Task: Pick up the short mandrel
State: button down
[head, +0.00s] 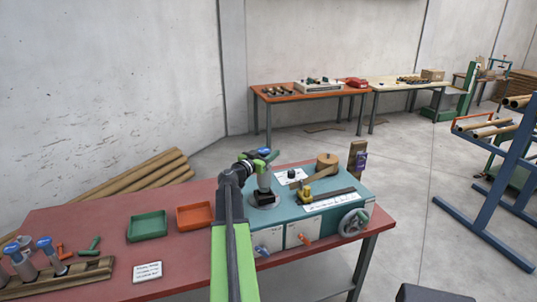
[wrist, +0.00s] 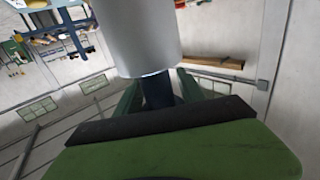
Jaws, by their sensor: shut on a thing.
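My gripper (head: 266,156) is over the teal winder (head: 318,222), with its green fingers closed around the blue top of a grey mandrel (head: 264,181). The mandrel is upright, its lower end at the black spindle base (head: 264,197); I cannot tell whether it touches. In the wrist view the mandrel's grey cylinder (wrist: 145,38) fills the upper middle, and its dark blue neck (wrist: 158,92) is between the green jaws (wrist: 175,140). Several more blue-topped grey mandrels (head: 53,262) stand at the wooden rack (head: 85,275) at lower left. I cannot tell which length the held one is.
A green tray (head: 147,226) and an orange tray (head: 194,215) lie on the red bench (head: 105,212) left of my arm. The winder carries a yellow clamp (head: 305,193), a tape roll (head: 327,162) and a handwheel (head: 354,222). A blue rack (head: 490,190) stands at right.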

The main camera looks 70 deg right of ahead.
jog(key=s+a+r+p, duration=0.5)
jog(key=s+a+r, duration=0.1)
jog(key=s, duration=0.4)
jog(key=shift+r+p, duration=0.4)
jog(key=shift+r, duration=0.15)
jog(key=shift+w+a+r, duration=0.1)
jog(key=shift+r, duration=0.05)
notch_tip(320, 180, up, 5)
jog(key=p, duration=0.5)
jog(key=shift+f, duration=0.25)
